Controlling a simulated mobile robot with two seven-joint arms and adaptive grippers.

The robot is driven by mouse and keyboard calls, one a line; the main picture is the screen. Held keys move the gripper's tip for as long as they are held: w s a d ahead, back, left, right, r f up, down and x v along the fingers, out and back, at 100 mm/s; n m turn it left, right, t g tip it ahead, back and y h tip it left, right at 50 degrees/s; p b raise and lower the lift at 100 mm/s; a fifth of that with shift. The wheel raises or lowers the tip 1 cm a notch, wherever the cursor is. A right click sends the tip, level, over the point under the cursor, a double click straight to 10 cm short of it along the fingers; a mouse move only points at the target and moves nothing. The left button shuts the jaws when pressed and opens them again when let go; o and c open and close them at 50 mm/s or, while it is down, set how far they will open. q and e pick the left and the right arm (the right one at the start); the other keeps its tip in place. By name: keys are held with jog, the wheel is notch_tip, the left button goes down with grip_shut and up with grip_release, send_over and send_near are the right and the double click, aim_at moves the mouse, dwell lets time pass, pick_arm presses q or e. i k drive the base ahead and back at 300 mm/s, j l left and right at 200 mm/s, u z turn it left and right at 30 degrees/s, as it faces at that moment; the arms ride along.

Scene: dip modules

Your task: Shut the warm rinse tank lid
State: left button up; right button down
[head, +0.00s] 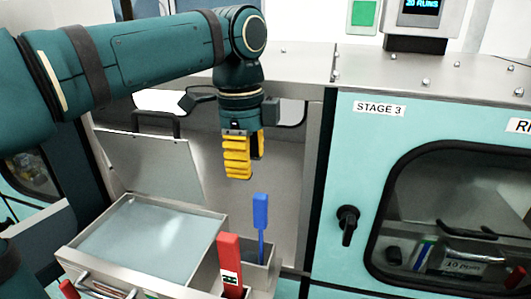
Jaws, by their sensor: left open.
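No tank marked warm rinse is readable in the head view. A flat grey panel (150,165) stands raised and tilted at the back of an open metal tray (217,220), left of centre; it looks like a lid, but I cannot tell whether it is the warm rinse one. A black handle-shaped bar (155,116) shows just behind its top edge. My left gripper (240,176) has yellow fingers pointing down, open and empty, right of the panel and above the tray's back right side. My right gripper is not in view.
A red-handled item (229,262) and a blue-handled item (261,213) stand upright in holders beside the tray. At right is a closed turquoise front (345,150) labelled STAGE 3, with a black knob (347,225) and a dark window. A metal ledge (430,72) runs above.

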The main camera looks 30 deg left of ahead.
aim_at(161, 167)
jog(key=k+l, duration=0.8)
jog(key=k, duration=0.05)
